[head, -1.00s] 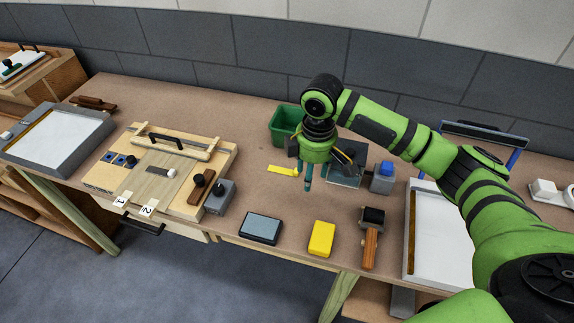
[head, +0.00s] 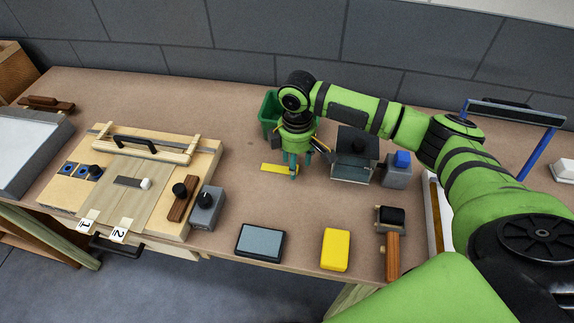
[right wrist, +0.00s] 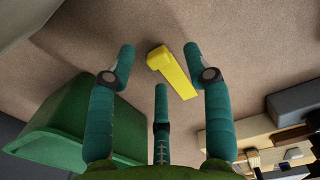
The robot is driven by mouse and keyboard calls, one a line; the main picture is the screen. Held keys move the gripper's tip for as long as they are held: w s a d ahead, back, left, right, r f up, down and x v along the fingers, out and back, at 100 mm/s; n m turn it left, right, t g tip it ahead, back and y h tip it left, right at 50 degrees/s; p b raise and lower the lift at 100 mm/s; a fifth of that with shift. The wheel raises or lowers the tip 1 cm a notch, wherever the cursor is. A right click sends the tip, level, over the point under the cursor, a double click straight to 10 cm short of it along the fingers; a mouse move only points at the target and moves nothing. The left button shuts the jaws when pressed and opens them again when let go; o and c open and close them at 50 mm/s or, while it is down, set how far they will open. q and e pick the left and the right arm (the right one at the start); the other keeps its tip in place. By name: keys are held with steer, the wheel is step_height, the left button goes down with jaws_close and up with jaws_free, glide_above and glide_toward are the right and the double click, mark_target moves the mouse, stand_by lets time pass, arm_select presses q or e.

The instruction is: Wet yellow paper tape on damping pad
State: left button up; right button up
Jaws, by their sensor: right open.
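The yellow paper tape (head: 278,168) is a short flat strip on the bench, left of my right gripper's fingers in the head view. In the right wrist view the yellow strip (right wrist: 178,80) has a thicker block-like end and lies beyond the spread fingertips. My right gripper (head: 300,168) is open and empty, pointing down by the strip's right end, which it partly hides. It also shows in the right wrist view (right wrist: 160,62). A flat blue-grey pad in a dark frame (head: 260,242), seemingly the damping pad, lies near the bench's front edge. My left gripper is out of view.
A green bin (head: 270,112) stands behind the gripper. A dark-topped box (head: 352,165) and a blue-topped grey block (head: 397,175) are to its right. A yellow block (head: 335,249) and a wooden-handled roller (head: 392,255) lie in front. The bench between strip and pad is clear.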

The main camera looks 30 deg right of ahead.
steer(key=shift+f, duration=0.85)
steer(key=shift+w+f, duration=0.1)
steer(key=shift+f, duration=0.05)
steer(key=c, duration=0.8)
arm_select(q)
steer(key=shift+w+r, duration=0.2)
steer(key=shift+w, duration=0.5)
arm_select(e)
steer(key=shift+c, duration=0.4)
